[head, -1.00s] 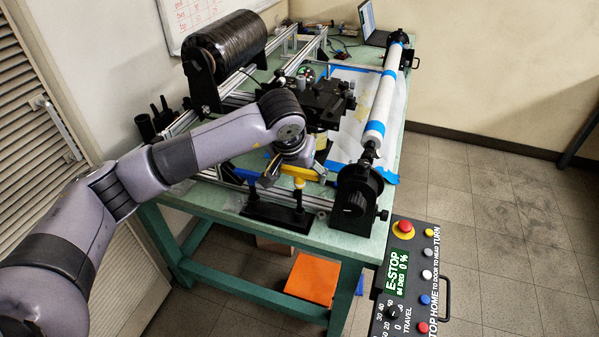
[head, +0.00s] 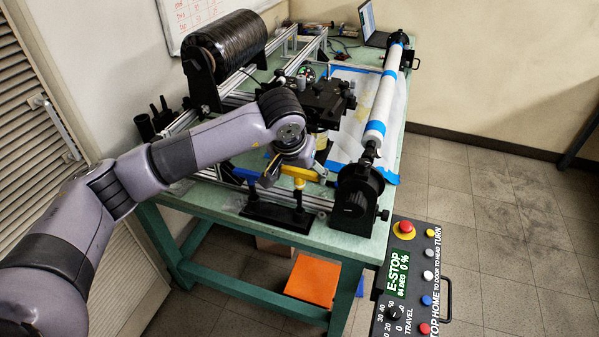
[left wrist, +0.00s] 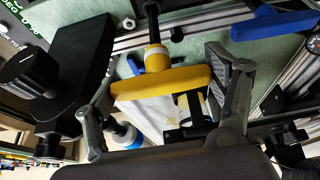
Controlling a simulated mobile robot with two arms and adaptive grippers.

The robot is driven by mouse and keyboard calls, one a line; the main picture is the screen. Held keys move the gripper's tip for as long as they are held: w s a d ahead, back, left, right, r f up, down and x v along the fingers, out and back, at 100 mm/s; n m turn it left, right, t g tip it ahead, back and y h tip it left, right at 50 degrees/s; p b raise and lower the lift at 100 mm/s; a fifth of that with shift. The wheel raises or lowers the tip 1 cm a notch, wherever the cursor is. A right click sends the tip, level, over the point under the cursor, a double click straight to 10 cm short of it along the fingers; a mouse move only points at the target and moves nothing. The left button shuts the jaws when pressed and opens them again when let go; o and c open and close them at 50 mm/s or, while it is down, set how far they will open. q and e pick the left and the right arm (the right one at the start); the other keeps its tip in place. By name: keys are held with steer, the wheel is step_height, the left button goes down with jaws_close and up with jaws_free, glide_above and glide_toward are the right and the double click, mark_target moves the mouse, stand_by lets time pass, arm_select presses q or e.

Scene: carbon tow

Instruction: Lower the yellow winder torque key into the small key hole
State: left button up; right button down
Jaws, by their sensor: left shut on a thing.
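My left gripper (head: 297,173) is shut on the yellow winder torque key (head: 299,182). In the left wrist view its two fingers (left wrist: 163,80) close on the ends of the yellow crossbar (left wrist: 165,83). Beyond the bar are the key's yellow collar with a pale ring and a dark shaft. In the head view the collar stands upright over the right part of a black stand (head: 265,213). The key's tip and the small key hole are hidden, and I cannot tell whether the tip is in a hole. My right gripper is out of view.
A blue-handled key (head: 246,176) stands to the left on the same stand; its handle (left wrist: 272,22) is also near the wrist view's top right. A black knobbed housing (head: 357,196) and a white roller (head: 384,100) are close on the right. A control panel (head: 408,285) is in front.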

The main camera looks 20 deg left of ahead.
mark_target(299, 184)
arm_select(q)
steer(key=shift+f+b, duration=2.05)
steer(key=shift+f, duration=0.2)
steer(key=o, duration=1.2)
steer(key=v, duration=1.2)
steer(key=shift+r, duration=0.1)
